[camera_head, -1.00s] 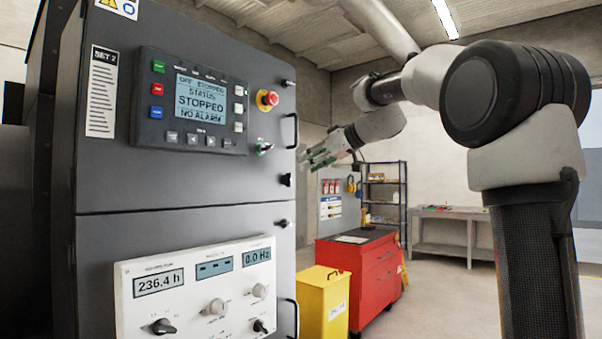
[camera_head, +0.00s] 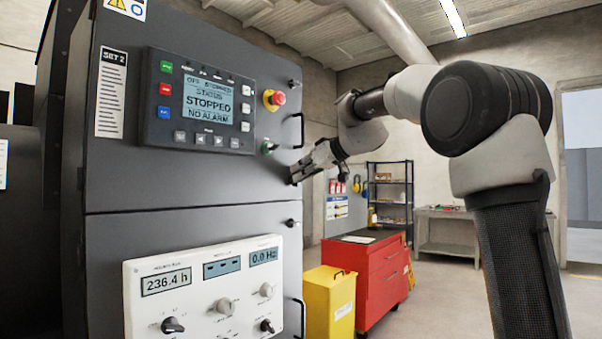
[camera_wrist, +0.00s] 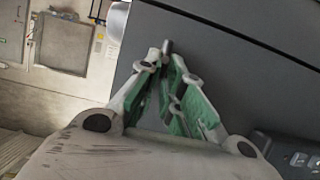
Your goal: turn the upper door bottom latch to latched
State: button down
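The upper door (camera_head: 190,185) of the dark cabinet is closed, with the control panel on it. My gripper (camera_head: 294,180) is at the door's right edge, at the height of the bottom latch, which it hides in the head view. In the wrist view, the green-padded fingers of my gripper (camera_wrist: 165,62) lean in close together. The small dark end of the upper door bottom latch (camera_wrist: 167,46) shows between and just past the fingertips. The fingers appear shut on it. I cannot tell its turn angle.
The top latch (camera_head: 293,84), a door handle (camera_head: 299,131), a red stop button (camera_head: 274,99) and a key switch (camera_head: 268,147) are nearby. The lower door's latch (camera_head: 291,223) is below. A yellow bin (camera_head: 328,300) and red tool cabinet (camera_head: 372,275) stand to the right.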

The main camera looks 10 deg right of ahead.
dwell(0.3)
jog(key=shift+w+d+f+m+g+y, duration=0.35)
jog(key=shift+m+y, duration=0.9)
jog(key=shift+m, duration=1)
jog(key=shift+w+d+f+m+g+y, duration=0.15)
jog(key=shift+d+f+m+y, duration=0.3)
jog(key=shift+m+y, duration=1.25)
jog(key=shift+w+d+f+m+g+y, duration=0.1)
jog(key=shift+w+d+f+m+y, duration=0.35)
jog(key=shift+m, duration=2.3)
jog(key=shift+s+a+y, duration=0.2)
jog(key=shift+y, duration=0.1)
jog(key=c, duration=1.6)
grip_release()
jog(key=shift+o, duration=0.2)
